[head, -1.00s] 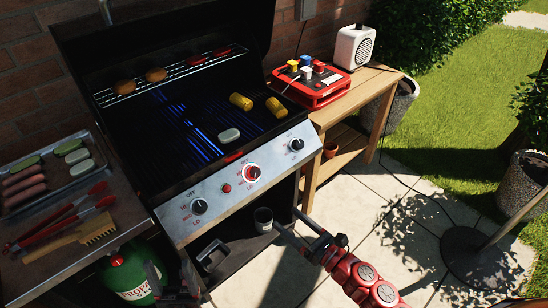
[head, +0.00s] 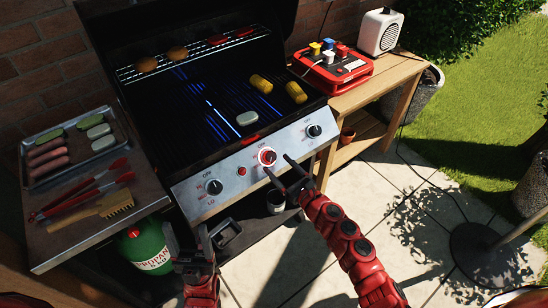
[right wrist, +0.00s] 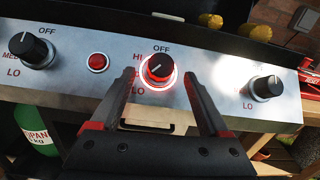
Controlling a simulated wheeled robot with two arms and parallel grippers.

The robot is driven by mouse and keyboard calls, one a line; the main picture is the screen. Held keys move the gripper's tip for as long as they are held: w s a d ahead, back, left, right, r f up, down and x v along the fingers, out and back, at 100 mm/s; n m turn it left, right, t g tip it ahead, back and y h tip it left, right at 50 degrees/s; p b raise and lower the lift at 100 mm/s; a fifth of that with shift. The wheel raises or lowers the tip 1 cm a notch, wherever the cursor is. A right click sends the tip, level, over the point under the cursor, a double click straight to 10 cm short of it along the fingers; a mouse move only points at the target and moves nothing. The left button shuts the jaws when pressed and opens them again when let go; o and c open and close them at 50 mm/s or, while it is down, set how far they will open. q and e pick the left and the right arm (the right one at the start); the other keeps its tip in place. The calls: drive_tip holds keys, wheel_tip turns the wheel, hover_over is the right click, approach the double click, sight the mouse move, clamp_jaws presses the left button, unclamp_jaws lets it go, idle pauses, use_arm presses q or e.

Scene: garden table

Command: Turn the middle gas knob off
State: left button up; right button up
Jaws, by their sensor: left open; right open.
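The middle gas knob (head: 267,156) is black with a glowing red ring, on the grill's silver front panel (head: 228,172). In the right wrist view the middle knob (right wrist: 159,69) has OFF above it and red HI and LO labels at its left; its white mark appears to point left and down, not at OFF. My right gripper (head: 278,166) is open just in front of it. In the right wrist view its fingers (right wrist: 160,77) lie either side of the knob, apparently without touching it. My left gripper (head: 187,236) is open and low, below the panel's left end.
The left knob (head: 213,187), red button (head: 242,171) and right knob (head: 314,130) sit on the same panel. Blue flames show under the grate, with corn (head: 296,92) on top. A side shelf with tongs (head: 90,190) is at left; a green propane tank (head: 147,250) stands below.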

sight(273, 161)
drive_tip(key=shift+x, duration=1.6)
clamp_jaws()
drive_tip(key=shift+f, duration=0.1)
